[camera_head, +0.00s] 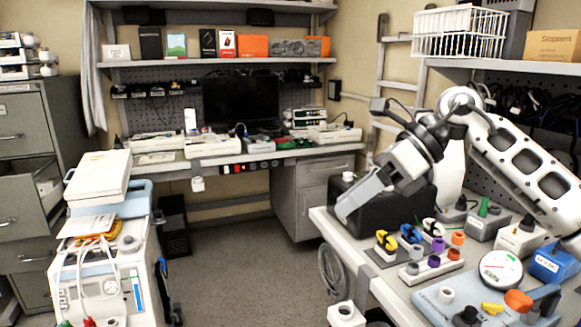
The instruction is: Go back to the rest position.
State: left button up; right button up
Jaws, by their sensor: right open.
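My right arm comes in from the right, above the right-hand table. Its gripper (362,194) points down and to the left, open, with nothing seen between the fingers. It is in front of a black case (395,205) at the table's far left corner, above the table top. I cannot tell whether it touches the case. My left gripper is not in view.
The right-hand table (335,232) holds colored connectors (436,245), a round gauge (500,269) and a blue box (552,262). A white medical cart (100,270) stands at left, a workbench (230,160) at the back. The floor between is clear.

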jog(key=s+a+f+m+g+y+b, duration=0.2)
jog(key=s+a+f+m+y, duration=0.2)
jog(key=a+f+y, duration=0.4)
jog(key=s+d+f+m+t+h+b, duration=0.1)
jog(key=d+f+m+t+h, duration=0.2)
jog(key=f+m+t, duration=0.65)
jog(key=s+d+f+m+t+h+b, duration=0.15)
jog(key=f+m+t+h, duration=0.3)
jog(key=m, duration=0.95)
jog(key=d+f+m+t+h+b, duration=0.25)
jog(key=f+m+t, duration=0.45)
jog(key=m, duration=0.5)
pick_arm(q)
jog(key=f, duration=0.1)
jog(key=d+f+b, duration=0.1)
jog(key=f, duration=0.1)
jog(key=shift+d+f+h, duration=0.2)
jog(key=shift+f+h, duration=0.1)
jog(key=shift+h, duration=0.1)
pick_arm(e)
jog(key=s+d+f+m+g+h, duration=0.2)
jog(key=s+f+m+g, duration=0.2)
jog(key=s+f, duration=0.3)
jog(key=s+d+f+m+g+h, duration=0.2)
jog(key=s+d+f+m+g, duration=0.1)
jog(key=s+f, duration=0.4)
notch_tip(320, 180, down, 3)
jog(key=shift+d+m+g+h, duration=0.3)
jog(key=shift+m+g, duration=0.1)
jog(key=shift+m, duration=0.35)
